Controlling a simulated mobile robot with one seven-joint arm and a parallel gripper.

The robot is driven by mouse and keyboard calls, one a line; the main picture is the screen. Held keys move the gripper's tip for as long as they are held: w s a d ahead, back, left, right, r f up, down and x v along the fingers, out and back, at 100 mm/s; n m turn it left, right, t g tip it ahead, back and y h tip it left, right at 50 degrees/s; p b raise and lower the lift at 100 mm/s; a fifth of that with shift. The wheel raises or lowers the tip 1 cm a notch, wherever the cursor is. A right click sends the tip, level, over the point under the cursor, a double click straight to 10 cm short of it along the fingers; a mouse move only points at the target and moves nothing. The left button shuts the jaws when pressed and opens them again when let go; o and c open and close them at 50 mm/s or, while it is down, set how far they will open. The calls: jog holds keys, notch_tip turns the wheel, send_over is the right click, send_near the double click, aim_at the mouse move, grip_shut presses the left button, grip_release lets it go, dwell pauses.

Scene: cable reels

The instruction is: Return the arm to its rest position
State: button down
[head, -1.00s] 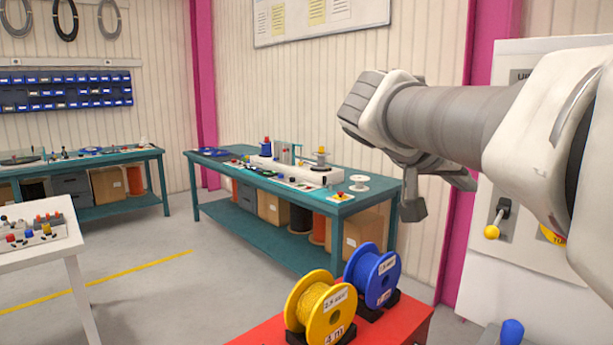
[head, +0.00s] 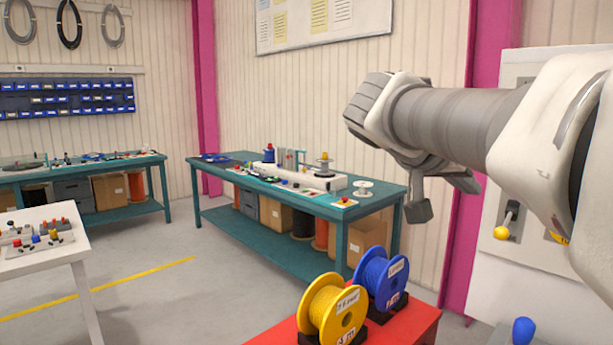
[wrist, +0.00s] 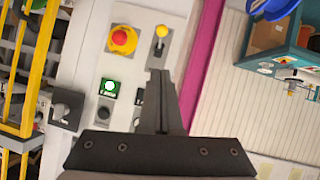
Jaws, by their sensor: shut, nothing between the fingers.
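My arm reaches in from the right in the head view, held up in the air. My gripper (head: 418,212) hangs below the wrist, to the right of the teal workbench (head: 365,208) as seen in the picture. In the wrist view my gripper (wrist: 158,75) has its two fingers together with nothing between them. It is in front of a light panel (wrist: 190,35) with a red button on yellow (wrist: 122,39), a yellow-knobbed lever (wrist: 161,38) and a green lit switch (wrist: 108,88).
A yellow reel (head: 325,310) and a blue reel (head: 382,280) stand on a red surface (head: 420,322) below my arm. A white table (head: 30,262) is at the left. Grey floor (head: 190,300) between them is clear.

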jog(key=s+a+f+n+y, duration=0.5)
jog(key=s+a+f, duration=0.3)
jog(key=f, duration=0.4)
jog(key=s+a+f+n+y, duration=0.55)
jog(key=s+f, duration=0.35)
jog(key=f, duration=0.3)
notch_tip(320, 180, up, 13)
jog(key=p, duration=1.2)
jog(key=shift+r+m+g+p, duration=0.15)
jog(key=shift+m+g+p, duration=0.15)
jog(key=shift+m, duration=0.15)
